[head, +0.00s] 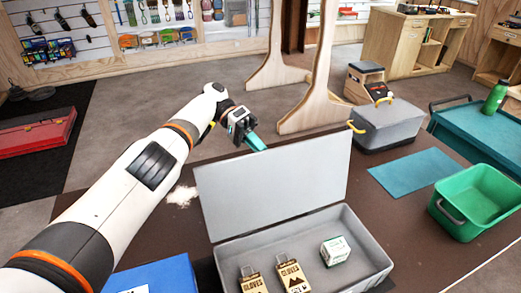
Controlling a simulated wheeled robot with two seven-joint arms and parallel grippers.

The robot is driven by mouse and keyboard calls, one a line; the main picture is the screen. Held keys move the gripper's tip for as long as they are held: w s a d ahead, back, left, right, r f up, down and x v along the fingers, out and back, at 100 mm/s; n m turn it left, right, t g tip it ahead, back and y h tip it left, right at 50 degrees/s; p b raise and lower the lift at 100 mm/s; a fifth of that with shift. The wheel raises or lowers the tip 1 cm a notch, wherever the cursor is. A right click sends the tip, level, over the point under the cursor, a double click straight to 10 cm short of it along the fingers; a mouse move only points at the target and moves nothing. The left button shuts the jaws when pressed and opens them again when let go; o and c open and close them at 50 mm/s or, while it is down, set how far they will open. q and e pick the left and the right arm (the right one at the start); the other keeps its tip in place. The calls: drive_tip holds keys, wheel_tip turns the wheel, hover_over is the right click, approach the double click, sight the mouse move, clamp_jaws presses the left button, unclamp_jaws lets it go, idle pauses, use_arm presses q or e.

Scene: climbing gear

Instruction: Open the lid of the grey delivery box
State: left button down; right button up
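A grey box (377,262) stands at the front of the dark table, with its lid (272,190) raised about upright at its far side. Inside lie two tan glove packs (292,277) and a small white-and-green carton (335,251). My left gripper (256,143), with teal fingertips, is just beyond the lid's top edge. I cannot tell whether it touches the lid, or whether its fingers are apart. My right gripper is out of view.
A second grey box (388,124) with yellow handles is shut at the back right. A teal mat (411,172) and a green bin (474,203) are on the right. A blue item (158,277) is at the front left. Wooden uprights (308,85) stand behind.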

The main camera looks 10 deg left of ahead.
use_arm(q)
drive_tip(key=shift+s+f, duration=0.2)
drive_tip(key=shift+f, duration=0.65)
drive_tip(key=c, duration=1.5)
unclamp_jaws()
drive_tip(key=shift+w+d, duration=0.1)
wheel_tip(320, 180, up, 10)
drive_tip(key=shift+w+r+p, duration=0.1)
drive_tip(key=shift+w+p, duration=0.05)
drive_tip(key=shift+p, duration=0.2)
drive_tip(key=shift+r, duration=0.1)
